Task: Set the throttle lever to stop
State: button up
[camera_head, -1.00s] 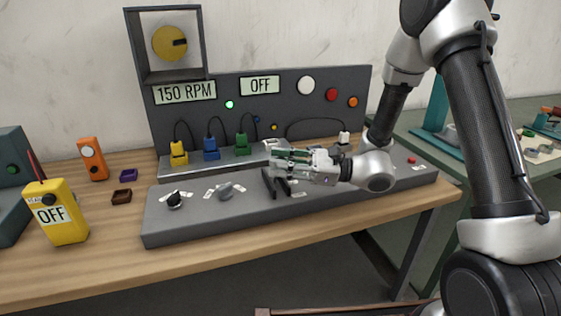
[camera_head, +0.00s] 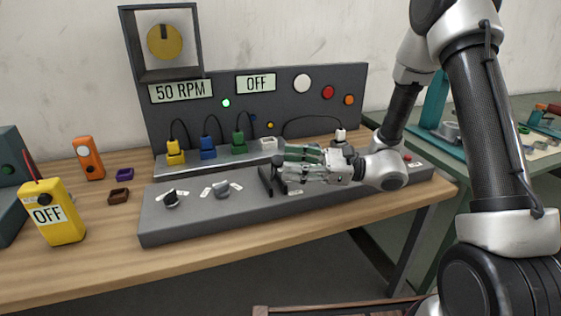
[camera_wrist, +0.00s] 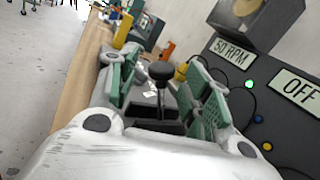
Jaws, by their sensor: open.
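The throttle lever is a black round knob (camera_wrist: 162,71) on a thin stem, rising from a dark slot in the wrist view. My gripper (camera_wrist: 160,85) is open, with one green-padded finger on each side of the lever. I cannot tell whether a pad touches it. In the head view my gripper (camera_head: 283,163) reaches in from the right, low over the grey console (camera_head: 215,222), and hides most of the lever. The left display (camera_head: 181,91) reads 50 RPM.
The right display (camera_head: 256,83) reads OFF. Yellow (camera_head: 176,153), blue (camera_head: 208,150) and green (camera_head: 239,145) plugs with cables stand behind the console top. Two knobs (camera_head: 171,200) sit at left. A yellow handheld meter (camera_head: 53,215) stands on the bench.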

jog(key=d, duration=0.8)
jog(key=shift+s+f, duration=0.35)
jog(key=shift+s, duration=0.05)
jog(key=shift+f, duration=0.1)
jog(key=s+f+g, duration=0.1)
jog(key=s+d+f+n+g+h, duration=0.1)
jog(key=s+f, duration=0.1)
jog(key=s+f+g+h, duration=0.1)
jog(key=s, duration=0.1)
jog(key=shift+d+f+n, duration=0.15)
jog(key=shift+f+n, duration=0.05)
jog(key=shift+n, duration=0.1)
jog(key=s+d+r+n+g+h, duration=0.1)
jog(key=s+d+n+g+h, duration=0.2)
jog(key=s+d+n+h, duration=0.9)
jog(key=d+r+n+t+h, duration=0.3)
jog(key=d+r+t, duration=0.5)
jog(key=r, duration=0.7)
jog(key=shift+s+d+h, duration=0.2)
jog(key=shift+s+h, duration=0.15)
jog(key=shift+h, duration=0.55)
